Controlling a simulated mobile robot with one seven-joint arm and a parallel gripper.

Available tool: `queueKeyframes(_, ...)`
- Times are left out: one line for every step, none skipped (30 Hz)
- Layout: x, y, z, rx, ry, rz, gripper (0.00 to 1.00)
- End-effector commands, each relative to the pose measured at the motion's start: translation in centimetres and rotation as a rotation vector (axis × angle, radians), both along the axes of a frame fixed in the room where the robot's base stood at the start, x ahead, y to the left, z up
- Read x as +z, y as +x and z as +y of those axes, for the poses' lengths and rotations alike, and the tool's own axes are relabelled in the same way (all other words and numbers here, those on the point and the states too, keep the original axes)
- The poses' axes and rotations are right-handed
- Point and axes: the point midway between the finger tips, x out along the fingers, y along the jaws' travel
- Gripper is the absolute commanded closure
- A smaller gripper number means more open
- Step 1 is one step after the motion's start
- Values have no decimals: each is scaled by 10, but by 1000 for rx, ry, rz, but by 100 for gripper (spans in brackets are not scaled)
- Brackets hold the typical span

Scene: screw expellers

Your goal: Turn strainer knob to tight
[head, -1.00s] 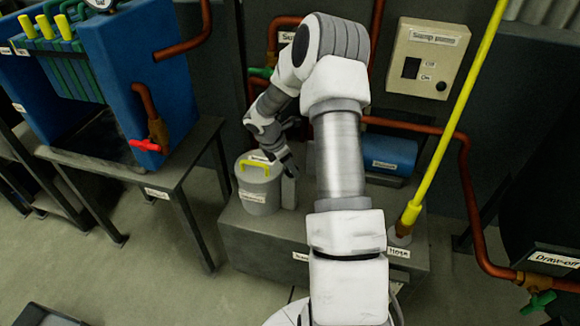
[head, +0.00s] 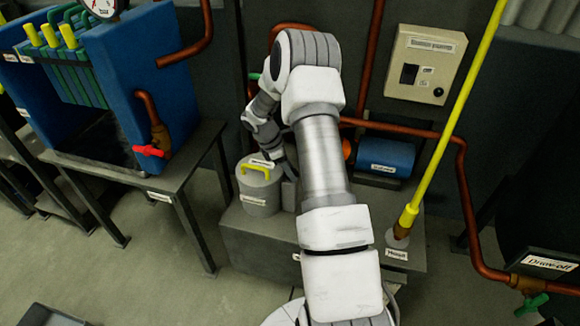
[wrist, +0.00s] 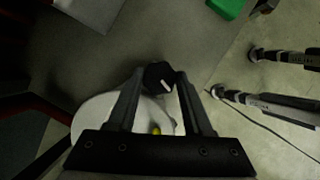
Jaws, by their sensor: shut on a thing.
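A black knob (wrist: 158,77) with a white pointer line sits between my fingertips in the wrist view. My gripper (wrist: 160,80) is shut on it, one finger at each side. The pointer line slants down to the right; its scale or label cannot be read. In the head view my gripper (head: 289,168) reaches down just behind and right of a grey lidded canister (head: 259,196) with a yellow handle (head: 257,167). The knob is hidden there by my arm and gripper. The canister's pale round top also shows under my gripper in the wrist view (wrist: 92,118).
The canister stands on a grey plinth (head: 265,240). A blue motor-like cylinder (head: 386,157), a yellow pole (head: 450,120) and copper pipes (head: 462,190) lie to the right. A switch box (head: 425,68) is on the wall. A blue tank (head: 150,80) stands left.

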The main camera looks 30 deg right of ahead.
Motion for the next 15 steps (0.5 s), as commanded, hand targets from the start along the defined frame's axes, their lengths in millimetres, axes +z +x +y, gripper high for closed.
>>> queueKeyframes(2, 1, 1, -44, 0, 0, 100)
queueKeyframes(2, 1, 1, -74, 0, 1, 100)
queueKeyframes(2, 2, 1, -112, 0, 0, 100)
queueKeyframes(2, 2, 0, -140, 0, 0, 100)
queueKeyframes(2, 2, 1, -169, 0, 0, 100)
queueKeyframes(2, 2, 0, -207, 0, 0, 100)
queueKeyframes(1, 2, 0, -235, 1, 0, 100)
queueKeyframes(1, 2, 0, -265, 1, -1, 100)
queueKeyframes(1, 2, 0, -302, 0, 0, 100)
queueKeyframes(1, 3, 0, -331, 1, -1, 100)
queueKeyframes(1, 3, 0, -360, 1, -1, 100)
queueKeyframes(0, 3, -1, -397, 0, 0, 100)
queueKeyframes(0, 3, 0, -426, 1, -1, 100)
queueKeyframes(0, 3, -1, -454, 1, -2, 100)
queueKeyframes(0, 3, -1, -494, 1, -1, 100)
